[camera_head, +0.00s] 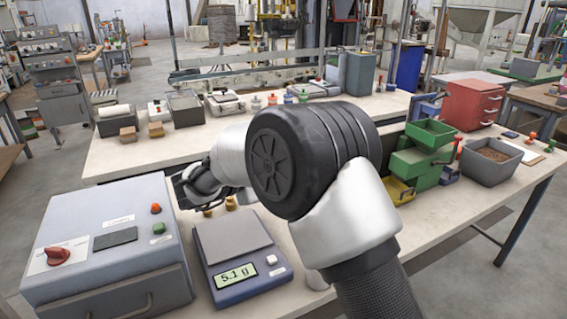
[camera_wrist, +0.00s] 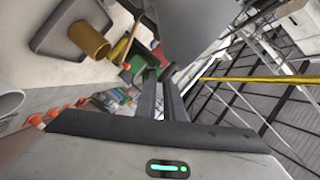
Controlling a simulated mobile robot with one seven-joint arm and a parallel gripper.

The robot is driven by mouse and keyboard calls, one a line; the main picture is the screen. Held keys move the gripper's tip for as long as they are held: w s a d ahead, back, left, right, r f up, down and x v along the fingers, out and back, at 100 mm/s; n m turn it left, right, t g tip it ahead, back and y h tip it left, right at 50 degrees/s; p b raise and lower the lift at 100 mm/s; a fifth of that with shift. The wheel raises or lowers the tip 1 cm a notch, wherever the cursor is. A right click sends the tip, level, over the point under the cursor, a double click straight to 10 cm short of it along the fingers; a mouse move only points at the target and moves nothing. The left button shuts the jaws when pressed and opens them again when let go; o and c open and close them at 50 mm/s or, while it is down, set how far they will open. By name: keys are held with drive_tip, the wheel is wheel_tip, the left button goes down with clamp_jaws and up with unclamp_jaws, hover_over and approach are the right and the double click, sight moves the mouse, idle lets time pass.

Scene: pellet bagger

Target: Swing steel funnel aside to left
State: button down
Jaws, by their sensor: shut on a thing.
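The steel funnel (camera_wrist: 195,25) shows in the wrist view as a smooth grey tapering surface at the top centre, cut off by the frame. My gripper (camera_wrist: 160,75) reaches up to its lower end, with two dark fingers close together and shut on it. The exact grip point is hard to make out. In the head view my gripper (camera_head: 190,187) is partly visible as a dark shape left of my arm. My arm hides the funnel there.
A blue scale (camera_head: 245,285) reading 5.1 g and a grey control box (camera_head: 110,240) stand below my gripper on the bench. Green bins (camera_head: 420,160) and a grey pellet tray (camera_head: 490,163) stand right of my arm.

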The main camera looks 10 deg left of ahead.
drive_tip(key=shift+a+f, duration=0.2)
drive_tip(key=c, duration=1.9)
unclamp_jaws()
drive_tip(key=shift+w+f, duration=0.1)
drive_tip(key=shift+r, duration=0.2)
drive_tip(key=v, duration=1.7)
drive_tip(key=shift+a, duration=0.2)
